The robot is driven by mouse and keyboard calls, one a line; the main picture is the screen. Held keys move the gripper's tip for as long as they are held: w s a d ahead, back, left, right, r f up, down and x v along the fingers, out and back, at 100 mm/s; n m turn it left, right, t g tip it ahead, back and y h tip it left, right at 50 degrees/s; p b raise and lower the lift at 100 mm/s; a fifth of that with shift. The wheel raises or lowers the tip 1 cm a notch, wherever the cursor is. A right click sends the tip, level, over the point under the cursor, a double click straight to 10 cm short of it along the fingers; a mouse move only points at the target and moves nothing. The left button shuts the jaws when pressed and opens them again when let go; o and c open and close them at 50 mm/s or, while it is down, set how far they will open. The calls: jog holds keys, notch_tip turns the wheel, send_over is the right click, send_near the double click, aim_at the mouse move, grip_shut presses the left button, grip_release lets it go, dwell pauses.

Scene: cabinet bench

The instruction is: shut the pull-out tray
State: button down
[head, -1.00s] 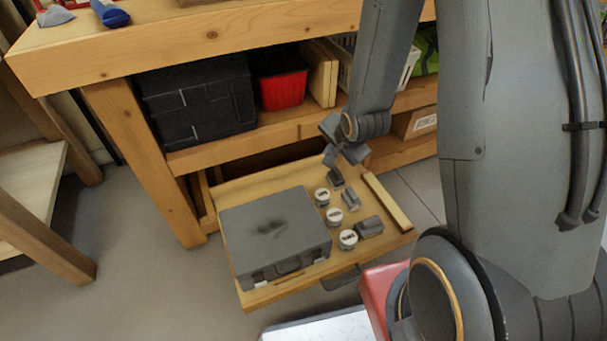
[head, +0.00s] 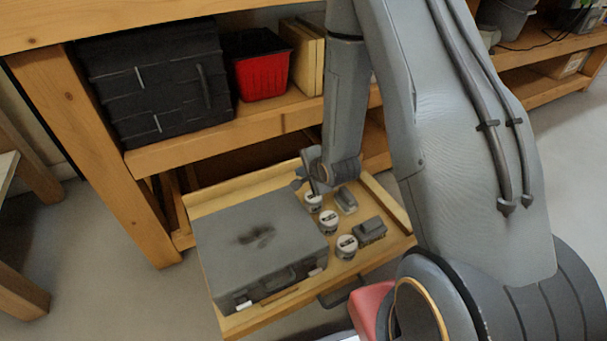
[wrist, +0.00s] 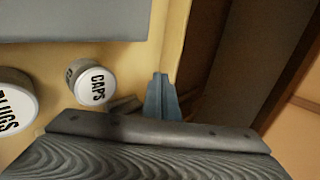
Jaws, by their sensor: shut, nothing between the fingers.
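The wooden pull-out tray (head: 240,322) is out from under the bench. It holds a grey case (head: 255,245), several white-lidded jars (head: 328,220) and dark grey blocks (head: 369,232). Its dark handle (head: 342,291) is at the front edge. My gripper (head: 309,186) is shut and empty, low over the back part of the tray beside the rearmost jar. In the wrist view the gripper (wrist: 160,98) is close to the tray's wooden wall (wrist: 174,50), with a jar marked CAPS (wrist: 92,86) at its left. I cannot tell whether it touches the wall.
A black crate (head: 155,85) and a red bin (head: 258,68) stand on the shelf above the tray. The bench's left leg (head: 95,165) is close to the tray's left side. Floor shows clear at the left and right.

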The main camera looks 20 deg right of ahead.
aim_at(287, 166)
jog(key=b+x, duration=0.2)
jog(key=x, duration=0.3)
jog(key=shift+w+f, duration=0.1)
jog(key=shift+f, duration=0.15)
jog(key=shift+w+a+r+b, duration=0.1)
jog(key=shift+w+b, duration=0.35)
jog(key=shift+w, duration=0.1)
jog(key=shift+w+a+r+b, duration=0.1)
jog(key=shift+w+a+b, duration=0.05)
jog(key=shift+w+b, duration=0.35)
jog(key=shift+w+a+b, duration=0.15)
jog(key=shift+w+b, duration=0.2)
jog(key=shift+w, duration=0.4)
jog(key=shift+w+a+p, duration=0.25)
jog(key=shift+w+p, duration=0.05)
jog(key=shift+w, duration=0.95)
jog(key=shift+w+a+p, duration=0.25)
jog(key=shift+w, duration=0.95)
